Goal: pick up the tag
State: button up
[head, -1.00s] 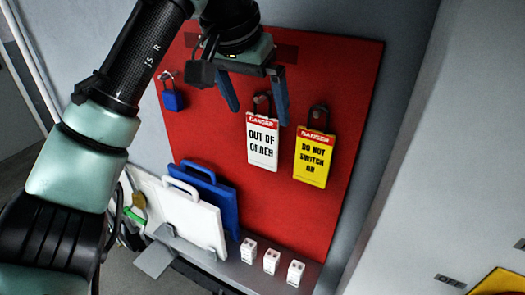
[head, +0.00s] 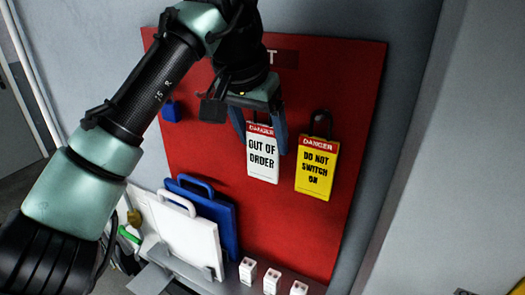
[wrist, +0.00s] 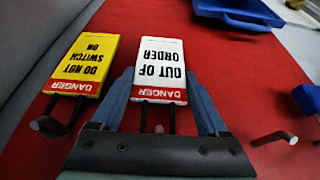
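A white "OUT OF ORDER" tag (head: 262,166) with a red DANGER band hangs on the red board. A yellow "DO NOT SWITCH ON" tag (head: 316,172) hangs to its right. My gripper (head: 261,147) is open over the white tag's upper part, its blue fingers at either side. In the wrist view the white tag (wrist: 160,70) lies upside down between the fingers (wrist: 159,78), and the yellow tag (wrist: 85,62) is to the left, outside them. Whether the fingers touch the white tag cannot be told. My gripper hides the white tag's hanger in the head view.
The red board (head: 200,150) has bare room around the tags. A blue padlock (head: 171,111) hangs at left. Below stand a blue case (head: 228,215) and a white case (head: 190,238). Small white blocks (head: 271,281) stand along the ledge. A bare peg (wrist: 275,138) juts out in the wrist view.

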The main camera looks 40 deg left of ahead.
jog(key=c, duration=0.8)
jog(key=shift+r+p, duration=0.75)
jog(key=shift+p, duration=0.05)
jog(key=shift+s+f, duration=0.1)
jog(key=shift+s, duration=0.1)
jog(key=s+d+p, duration=0.1)
jog(key=s+d, duration=0.3)
jog(key=s, duration=1.3)
